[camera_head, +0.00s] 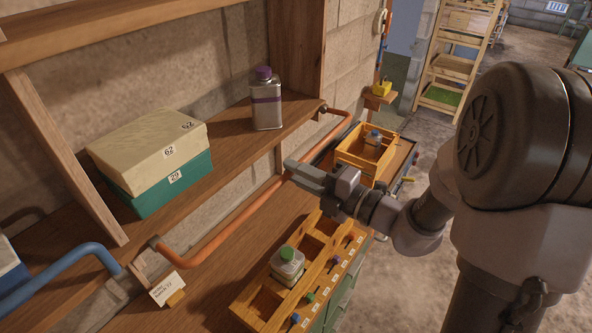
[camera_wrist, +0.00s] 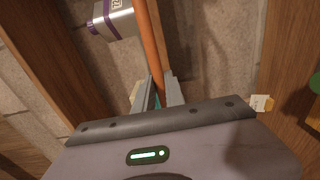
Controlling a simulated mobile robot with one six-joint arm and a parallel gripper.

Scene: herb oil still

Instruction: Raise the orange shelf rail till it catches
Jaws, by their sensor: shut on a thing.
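The orange shelf rail (camera_head: 235,223) is a U-shaped bar running along the front of the wooden shelf, its ends at brackets on the shelf's edge. In the head view it hangs out in front of and a little below that edge. My gripper (camera_head: 296,172) is at the rail's middle stretch. In the wrist view the rail (camera_wrist: 149,45) runs down between the two fingers of my gripper (camera_wrist: 158,90), which are shut on it. The fingers hide a short piece of the rail. I cannot tell from the view whether a catch is engaged.
On the shelf stand a grey tin with a purple cap (camera_head: 266,100) and stacked cream and green boxes (camera_head: 160,160). A blue rail (camera_head: 65,268) is at left. Below are a wooden rack (camera_head: 258,302) with a green-capped bottle (camera_head: 287,265) and a wooden crate (camera_head: 352,155).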

